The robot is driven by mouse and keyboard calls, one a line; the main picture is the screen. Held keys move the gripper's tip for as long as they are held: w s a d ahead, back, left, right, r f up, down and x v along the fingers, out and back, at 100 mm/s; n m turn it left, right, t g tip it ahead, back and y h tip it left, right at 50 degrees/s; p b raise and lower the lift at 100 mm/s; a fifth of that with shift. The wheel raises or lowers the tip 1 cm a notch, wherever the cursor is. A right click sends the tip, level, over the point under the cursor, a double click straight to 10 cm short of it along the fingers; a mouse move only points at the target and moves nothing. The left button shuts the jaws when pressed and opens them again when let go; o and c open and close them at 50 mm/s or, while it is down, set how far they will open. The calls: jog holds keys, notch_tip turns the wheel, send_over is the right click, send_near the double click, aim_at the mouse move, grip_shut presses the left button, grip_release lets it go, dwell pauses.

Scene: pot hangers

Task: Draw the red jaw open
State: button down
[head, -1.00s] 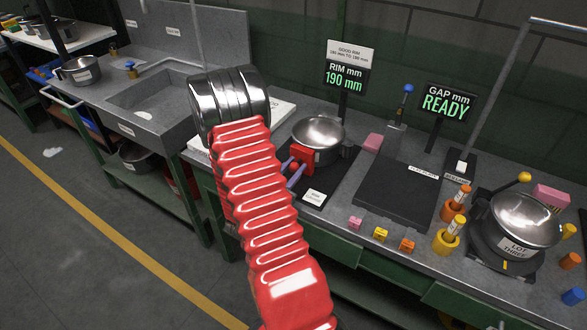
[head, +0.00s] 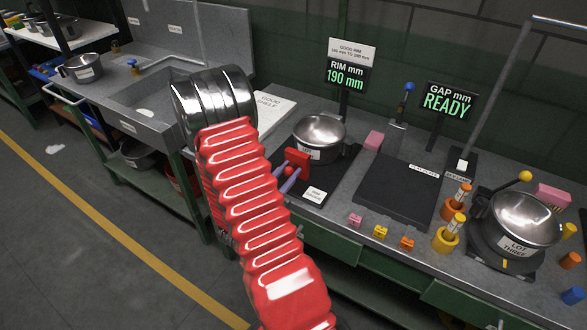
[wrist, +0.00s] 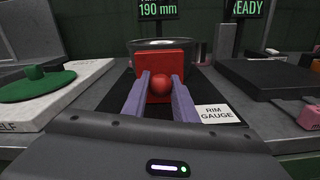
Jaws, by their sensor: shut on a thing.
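The red jaw (head: 298,160) is an upright red block on the dark rim gauge pad (head: 327,184), with a round red knob (wrist: 160,85) on its near face. My gripper (wrist: 161,82) has two purple fingers shut on this knob, one on each side. The jaw stands in front of a steel pot (head: 319,132) with a label on its side. In the wrist view the jaw (wrist: 160,61) hides much of the pot. In the head view the jaw appears slightly apart from the pot wall.
The rim display (head: 346,76) reads 190 mm and the gap display (head: 447,101) reads READY. A green lid-like disc (wrist: 38,85) lies left of the gauge. A dark flat plate (head: 398,192) lies to the right. Small coloured blocks and a second pot (head: 525,218) stand farther right.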

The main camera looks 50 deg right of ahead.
jog(key=shift+a, duration=0.7)
jog(key=c, duration=1.4)
grip_release()
jog(key=shift+c, duration=0.2)
jog(key=shift+a, duration=0.1)
jog(key=s+a, duration=0.1)
jog(key=a, duration=1.2)
jog(key=shift+s+a, duration=0.2)
jog(key=shift+a, duration=0.05)
